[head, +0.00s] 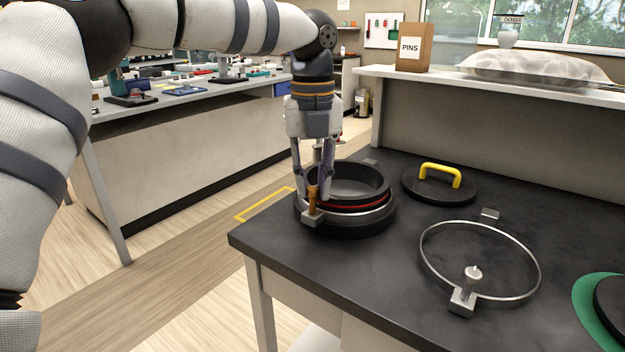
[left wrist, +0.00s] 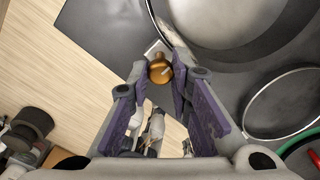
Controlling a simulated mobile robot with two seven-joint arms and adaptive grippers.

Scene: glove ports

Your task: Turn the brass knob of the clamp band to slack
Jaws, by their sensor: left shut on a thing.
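The brass knob (head: 312,203) stands upright on the metal block of the clamp band (head: 345,221). The band sits around the black round port (head: 361,172), which shows a thin red ring, near the bench's left corner. My left gripper (head: 315,190) points down and is shut on the brass knob. In the left wrist view, the knob (left wrist: 159,68) shows between the tips of my left gripper (left wrist: 158,75). The knob's marking is too small to read. My right gripper is not in view.
A loose metal band (head: 533,268) with a silver knob (head: 473,274) lies to the right. A black lid (head: 412,188) with a yellow handle (head: 440,171) lies behind it. A green ring (head: 584,292) is at the right edge. The bench front between is clear.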

